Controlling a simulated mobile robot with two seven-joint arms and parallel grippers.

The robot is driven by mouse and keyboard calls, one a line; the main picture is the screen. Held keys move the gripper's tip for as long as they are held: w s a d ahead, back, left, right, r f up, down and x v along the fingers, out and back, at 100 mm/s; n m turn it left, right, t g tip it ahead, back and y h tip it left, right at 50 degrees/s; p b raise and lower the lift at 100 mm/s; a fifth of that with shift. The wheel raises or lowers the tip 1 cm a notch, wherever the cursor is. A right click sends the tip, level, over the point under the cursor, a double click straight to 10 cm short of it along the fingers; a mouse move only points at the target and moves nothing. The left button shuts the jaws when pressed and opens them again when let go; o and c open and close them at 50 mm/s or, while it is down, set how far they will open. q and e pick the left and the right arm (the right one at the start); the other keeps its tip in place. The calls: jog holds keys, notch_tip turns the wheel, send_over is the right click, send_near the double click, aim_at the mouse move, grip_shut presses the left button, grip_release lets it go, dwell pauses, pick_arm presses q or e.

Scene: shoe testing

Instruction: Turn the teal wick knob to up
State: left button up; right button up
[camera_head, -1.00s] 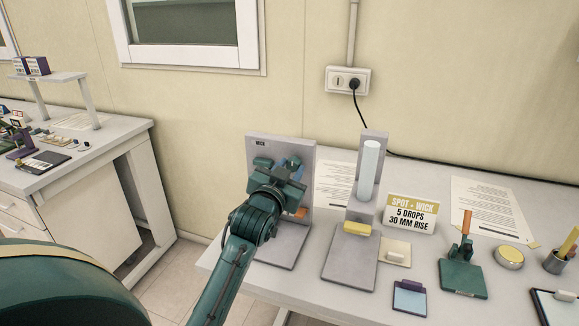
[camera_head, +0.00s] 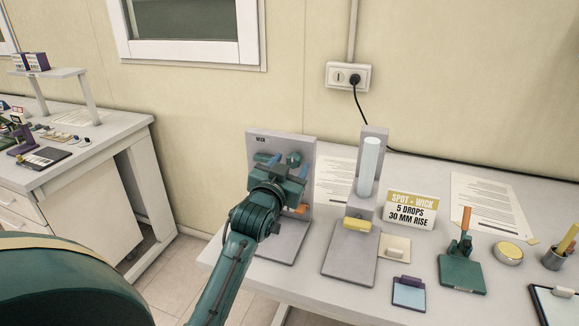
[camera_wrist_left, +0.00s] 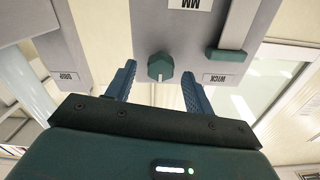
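The teal wick knob (camera_wrist_left: 160,67) is on a grey upright panel (camera_wrist_left: 190,35), with a pale line on its face. In the left wrist view this line runs toward the picture bottom, and the panel's lettering is upside down. In the head view the knob (camera_head: 293,158) shows just beyond my left gripper (camera_head: 287,166). My left gripper (camera_wrist_left: 158,86) is open, its blue fingers on either side of the knob with gaps between. My right gripper is not in view.
A teal-tipped slider (camera_wrist_left: 228,55) sits beside the knob on the panel. A stand with a pale tube (camera_head: 369,165) stands to the right, then a spot-wick sign (camera_head: 411,211) and a green-based holder (camera_head: 462,272). Bare table shows at the front.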

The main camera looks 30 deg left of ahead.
pick_arm(q)
jog(key=b+v, duration=0.2)
jog(key=v, duration=1.1)
jog(key=shift+d, duration=0.1)
jog(key=s+d+f+m+g+h, duration=0.1)
jog(key=s+d+f+g+h, duration=0.2)
jog(key=f, duration=0.5)
jog(key=s+d+f+g, duration=0.3)
jog(key=s+f+g, duration=0.1)
jog(key=f, duration=0.3)
jog(key=s+d+f+m+g+h, duration=0.1)
jog(key=s+d+f+g, duration=0.25)
jog(key=s, duration=0.25)
jog(key=s+d+f+m+g, duration=0.1)
jog(key=s+d+f+g, duration=0.1)
jog(key=s+f+g, duration=0.4)
jog(key=w+d+f+t+h, duration=0.3)
jog(key=w+d+f+t, duration=0.2)
jog(key=f+t, duration=0.2)
jog(key=shift+w+f+t, duration=0.25)
jog(key=shift+f+t, duration=0.05)
jog(key=shift+t, duration=0.75)
